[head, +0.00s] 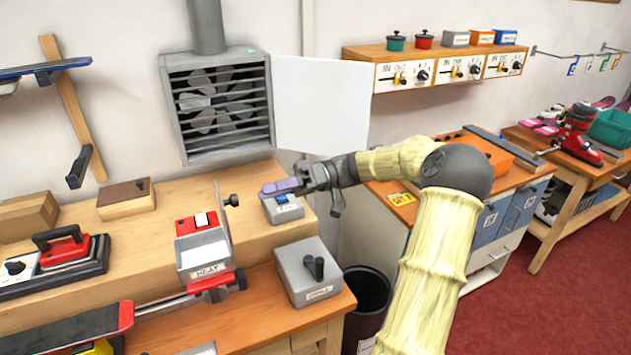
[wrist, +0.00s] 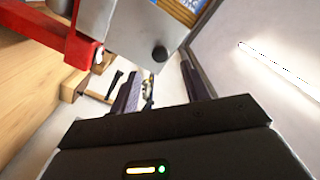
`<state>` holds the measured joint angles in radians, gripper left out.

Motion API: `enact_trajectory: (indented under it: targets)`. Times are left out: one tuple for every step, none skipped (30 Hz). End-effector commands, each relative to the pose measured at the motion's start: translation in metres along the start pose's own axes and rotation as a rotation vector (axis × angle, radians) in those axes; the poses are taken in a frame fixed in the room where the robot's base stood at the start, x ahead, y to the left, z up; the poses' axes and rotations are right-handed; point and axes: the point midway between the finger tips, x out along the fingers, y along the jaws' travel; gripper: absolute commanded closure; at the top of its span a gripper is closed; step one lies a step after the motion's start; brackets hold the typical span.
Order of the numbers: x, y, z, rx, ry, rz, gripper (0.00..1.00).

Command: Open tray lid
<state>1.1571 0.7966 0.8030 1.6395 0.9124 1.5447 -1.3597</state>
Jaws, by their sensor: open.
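The tray (head: 207,262), part of a red and white unit marked HEAT, stands on the bench at the left. Its lid looks like the thin grey panel (head: 222,213) standing steeply up at the tray's right side. A black knob (head: 232,200) sticks out from the panel's right face. In the wrist view, a grey panel fills the upper middle, with the black knob (wrist: 160,53) on it, just beyond my fingertips. My gripper (head: 268,190) is open and empty, to the right of the knob, with its purple fingers pointing left. In the wrist view its fingers (wrist: 158,85) stand apart, not around the knob.
A small grey box with a blue top (head: 284,208) sits below my gripper. A grey box with a black lever (head: 309,271) stands nearer on the bench. A vent fan (head: 216,103) with a white panel (head: 318,105) is on the wall behind. A dark bin (head: 365,295) stands beside the bench.

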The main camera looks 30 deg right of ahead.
Motion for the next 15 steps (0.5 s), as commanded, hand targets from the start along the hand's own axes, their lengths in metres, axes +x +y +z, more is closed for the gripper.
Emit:
enact_trajectory:
  targets:
    - [-0.012,0.002,0.001,-0.002,0.003,0.002,0.53]
    - [-0.018,0.002,0.001,-0.002,0.004,0.003,0.53]
    - [-0.026,0.002,0.001,-0.001,0.004,0.002,0.53]
    - [-0.032,0.002,0.001,-0.002,0.003,0.003,0.53]
    - [-0.038,0.002,0.001,-0.001,0.003,0.001,0.53]
    - [-0.046,0.002,0.001,-0.002,0.004,0.003,0.53]
    - [-0.052,0.002,0.001,-0.002,0.004,0.002,0.53]
    - [-0.058,0.002,0.001,-0.001,0.003,0.002,0.53]
    - [-0.066,0.002,0.001,-0.001,0.003,0.001,0.53]
    - [-0.072,0.002,0.001,-0.002,0.003,0.001,0.53]
    - [-0.078,0.002,0.001,-0.002,0.003,0.002,0.53]
    - [-0.085,0.002,0.001,-0.001,0.003,0.001,0.53]
    - [-0.090,0.002,0.001,-0.002,0.003,0.001,0.53]
    - [-0.094,0.002,0.001,-0.001,0.003,0.000,0.53]
    - [-0.100,0.001,0.000,-0.001,0.002,0.000,0.53]
